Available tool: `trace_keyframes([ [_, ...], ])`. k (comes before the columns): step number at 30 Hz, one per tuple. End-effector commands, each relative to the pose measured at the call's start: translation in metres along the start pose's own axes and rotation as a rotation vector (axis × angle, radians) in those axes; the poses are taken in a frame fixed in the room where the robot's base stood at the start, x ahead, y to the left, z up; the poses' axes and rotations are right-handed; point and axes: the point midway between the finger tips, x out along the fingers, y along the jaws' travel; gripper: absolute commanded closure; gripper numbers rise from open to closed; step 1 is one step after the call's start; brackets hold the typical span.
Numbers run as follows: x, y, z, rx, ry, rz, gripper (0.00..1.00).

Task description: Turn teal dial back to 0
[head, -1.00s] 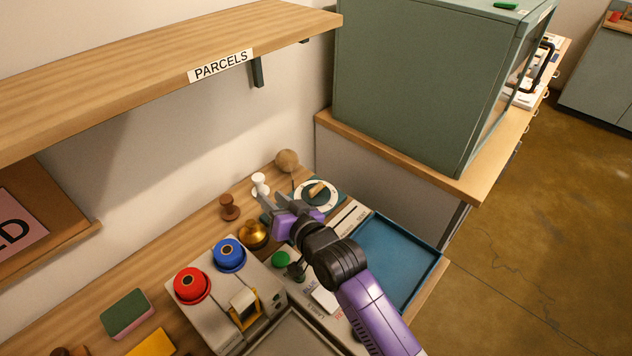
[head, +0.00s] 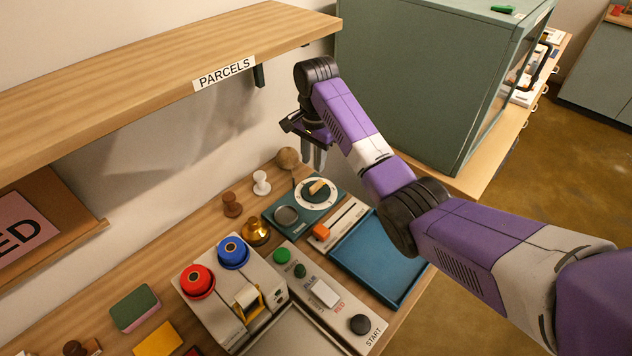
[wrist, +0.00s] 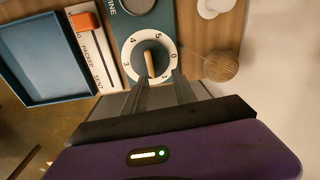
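The teal dial (head: 316,189) sits on a teal panel (head: 274,215) near the back wall. It has a white number ring and a wooden pointer bar (wrist: 149,63). In the wrist view the dial (wrist: 138,51) is just beyond the fingertips, and the bar's near end lies toward the fingers, on the side near 1. I cannot read exactly which mark it points at. My gripper (head: 315,158) hangs above the dial, fingers downward and apart from it. In the wrist view my gripper (wrist: 160,82) shows a gap between its fingers, with nothing held.
A slider with an orange knob (head: 321,232) and a blue tray (head: 375,262) lie nearer. A brass bell (head: 256,232) and stamps stand left. The parcels shelf (head: 150,70) and a green cabinet (head: 425,80) flank my arm.

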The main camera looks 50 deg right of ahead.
Motion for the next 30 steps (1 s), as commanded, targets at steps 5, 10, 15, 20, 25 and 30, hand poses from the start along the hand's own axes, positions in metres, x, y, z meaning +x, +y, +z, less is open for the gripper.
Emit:
trace_keyframes([
  [5, 0.006, 0.015, 0.006, 0.065, -0.026, 0.064, 0.67],
  [10, 0.027, 0.017, 0.007, 0.065, -0.026, 0.065, 0.67],
  [15, 0.053, 0.018, 0.008, 0.063, -0.026, 0.064, 0.67],
  [20, 0.072, 0.019, 0.008, 0.063, -0.025, 0.062, 0.67],
  [25, 0.079, 0.019, 0.008, 0.062, -0.024, 0.059, 0.67],
  [30, 0.08, 0.019, 0.008, 0.062, -0.024, 0.059, 0.67],
])
